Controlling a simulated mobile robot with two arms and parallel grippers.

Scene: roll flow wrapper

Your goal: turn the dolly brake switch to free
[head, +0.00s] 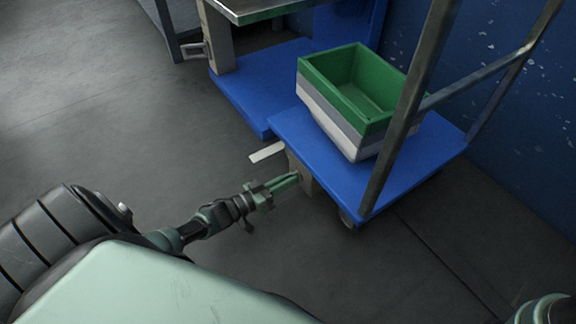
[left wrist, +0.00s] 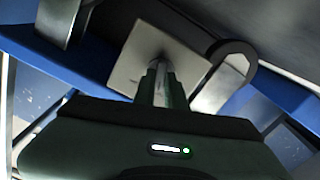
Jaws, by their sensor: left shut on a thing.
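The blue dolly (head: 437,150) stands right of centre in the head view, with a beige plate (head: 305,180) at its near left corner. The plate also shows in the left wrist view (left wrist: 128,72), tilted in the picture. My left gripper (head: 296,178) reaches this plate from the left. In the left wrist view its fingers (left wrist: 163,78) are close together at the plate, shut on a small pale part that I take for the brake switch. The fingers hide most of it, so its setting cannot be read. My right gripper is not in view.
A green crate (head: 340,66) sits on pale crates on the dolly. The dolly's metal handle frame (head: 400,120) rises at the right. A blue machine base (head: 240,100) is behind, with a white strip (head: 267,151) near its corner. The floor at left is clear.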

